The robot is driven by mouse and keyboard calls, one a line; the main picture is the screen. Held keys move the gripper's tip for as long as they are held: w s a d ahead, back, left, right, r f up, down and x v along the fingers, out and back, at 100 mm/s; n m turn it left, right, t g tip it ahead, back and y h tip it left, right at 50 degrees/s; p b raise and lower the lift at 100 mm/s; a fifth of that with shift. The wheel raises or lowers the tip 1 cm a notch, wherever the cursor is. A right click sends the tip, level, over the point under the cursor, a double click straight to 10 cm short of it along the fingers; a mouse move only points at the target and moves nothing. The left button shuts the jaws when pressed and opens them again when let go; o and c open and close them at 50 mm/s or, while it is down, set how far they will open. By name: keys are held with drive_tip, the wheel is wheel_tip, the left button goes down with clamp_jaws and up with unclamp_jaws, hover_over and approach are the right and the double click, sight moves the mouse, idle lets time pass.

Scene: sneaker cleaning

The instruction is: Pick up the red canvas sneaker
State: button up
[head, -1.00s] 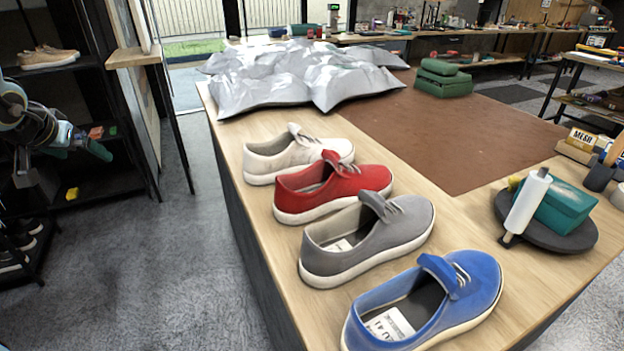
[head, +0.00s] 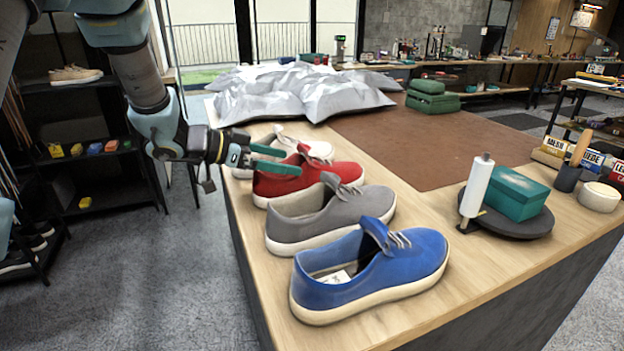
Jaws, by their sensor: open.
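The red canvas sneaker (head: 322,178) stands on the wooden table in a row of sneakers, second from the far end, its toe to the right. My gripper (head: 282,160) is open and comes in from the left. Its two green fingers point right over the heel side of the red sneaker and overlap it in the picture. I cannot tell whether they touch it. The fingers and the gripper body hide part of the red sneaker's opening and part of the white sneaker (head: 318,148) behind.
The grey sneaker (head: 350,212) stands close in front of the red one, the blue sneaker (head: 415,258) nearer still. A crumpled silver sheet (head: 300,92) lies behind. A teal box (head: 517,193) and a white roll (head: 476,188) stand right. The brown mat (head: 440,150) has free room.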

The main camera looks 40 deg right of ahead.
sight(302, 162)
drive_tip(key=x, duration=0.2)
drive_tip(key=p+x, duration=0.1)
drive_tip(key=x, duration=0.1)
drive_tip(key=shift+d+r+p, duration=0.2)
drive_tip(key=shift+p, duration=0.1)
drive_tip(key=shift+s+d+f, duration=0.1)
drive_tip(key=shift+d+f, duration=0.15)
drive_tip(key=shift+d, duration=0.25)
drive_tip(key=c, duration=1.4)
